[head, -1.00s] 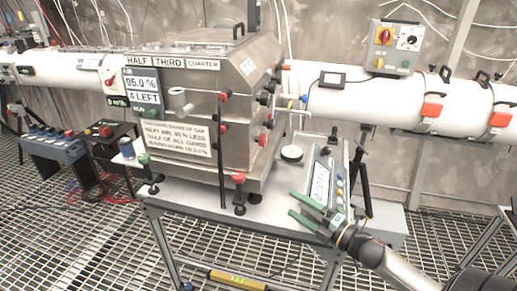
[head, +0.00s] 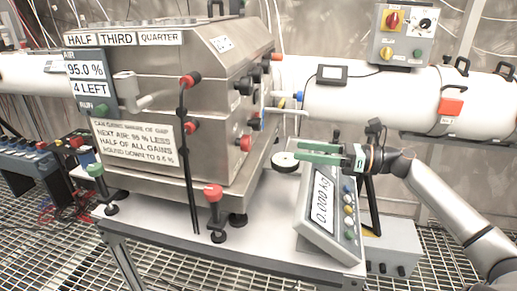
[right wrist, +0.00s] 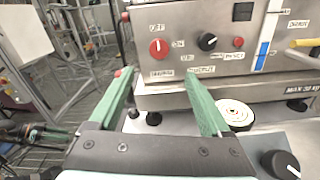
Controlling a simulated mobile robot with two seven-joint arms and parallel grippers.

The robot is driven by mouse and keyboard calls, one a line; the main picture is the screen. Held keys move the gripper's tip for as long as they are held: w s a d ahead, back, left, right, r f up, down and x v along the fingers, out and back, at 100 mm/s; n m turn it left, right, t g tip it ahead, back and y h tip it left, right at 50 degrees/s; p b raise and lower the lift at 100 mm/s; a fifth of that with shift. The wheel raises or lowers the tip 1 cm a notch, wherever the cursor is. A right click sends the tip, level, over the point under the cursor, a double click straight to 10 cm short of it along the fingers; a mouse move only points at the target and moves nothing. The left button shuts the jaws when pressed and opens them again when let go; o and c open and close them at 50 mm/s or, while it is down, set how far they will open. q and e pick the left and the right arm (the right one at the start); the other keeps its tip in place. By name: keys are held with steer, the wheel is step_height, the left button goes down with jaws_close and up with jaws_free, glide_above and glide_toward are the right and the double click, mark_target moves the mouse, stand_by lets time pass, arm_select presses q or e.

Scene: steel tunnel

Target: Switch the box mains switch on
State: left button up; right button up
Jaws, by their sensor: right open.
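The large steel box (head: 150,85) stands on a table. In the right wrist view its side (right wrist: 180,75) carries a red rotary knob (right wrist: 158,47) with an ON label beside it and a small blurred label below. A black knob (right wrist: 207,41) sits to its right. I take the red knob as the mains switch, but its label is too small to confirm. My right gripper (head: 305,153) has green fingers, spread and empty, pointing at the box's side; the fingers also show in the wrist view (right wrist: 160,95), below and short of the red knob. My left gripper is not in view.
A scale (head: 325,208) reading 0.000 kg and a round white disc (head: 285,160) lie near the right gripper. A control box (head: 402,33) with red and yellow knobs sits above the white tube (head: 380,100).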

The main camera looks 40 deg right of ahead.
mark_target(250, 144)
steer(key=p+x, duration=0.1)
steer(key=x, duration=0.9)
steer(key=shift+a+r, duration=0.15)
steer(key=shift+r, duration=0.05)
steer(key=shift+x, duration=0.95)
steer(key=shift+f, duration=0.15)
jaws_close()
